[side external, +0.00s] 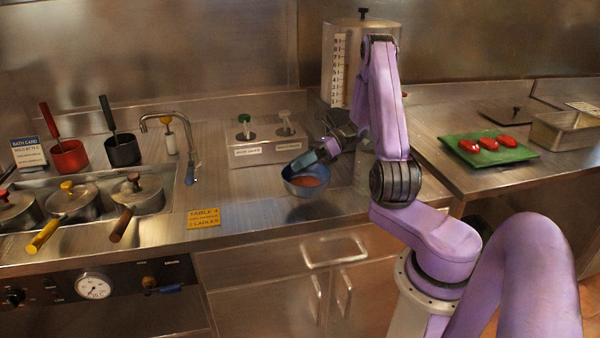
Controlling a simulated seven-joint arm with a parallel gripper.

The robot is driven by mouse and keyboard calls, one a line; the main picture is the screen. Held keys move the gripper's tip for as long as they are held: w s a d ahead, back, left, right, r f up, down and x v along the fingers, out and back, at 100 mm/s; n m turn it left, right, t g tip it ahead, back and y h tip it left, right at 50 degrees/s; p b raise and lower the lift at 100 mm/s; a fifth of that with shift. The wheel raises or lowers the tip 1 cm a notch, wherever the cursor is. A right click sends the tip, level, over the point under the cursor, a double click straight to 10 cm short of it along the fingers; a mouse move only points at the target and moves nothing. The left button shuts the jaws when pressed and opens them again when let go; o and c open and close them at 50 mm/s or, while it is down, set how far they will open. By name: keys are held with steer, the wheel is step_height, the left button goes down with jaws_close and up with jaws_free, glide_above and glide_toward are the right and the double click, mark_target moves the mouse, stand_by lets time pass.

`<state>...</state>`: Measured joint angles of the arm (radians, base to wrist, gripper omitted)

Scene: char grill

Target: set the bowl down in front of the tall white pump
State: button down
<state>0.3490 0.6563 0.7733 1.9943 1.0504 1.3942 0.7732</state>
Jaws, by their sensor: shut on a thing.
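A blue bowl (306,187) with red contents is at the middle of the steel counter, upright. My gripper (303,162) reaches in from the right and is shut on the bowl's far rim. Whether the bowl's base touches the counter or hangs slightly above it I cannot tell. Behind the bowl is a steel dispenser box (262,150) with two pumps. The bowl is in front of the box's right part, nearer the white-topped pump.
Lidded pots (137,190) and two ladle pots (68,157) are farther left. A tall steel container (340,60) stands behind my arm. A green board (470,150) with red pieces lies right.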

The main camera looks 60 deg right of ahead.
mark_target(300, 172)
steer(key=shift+f, duration=1.5)
steer(key=c, duration=1.1)
jaws_free()
steer(key=shift+f, duration=0.15)
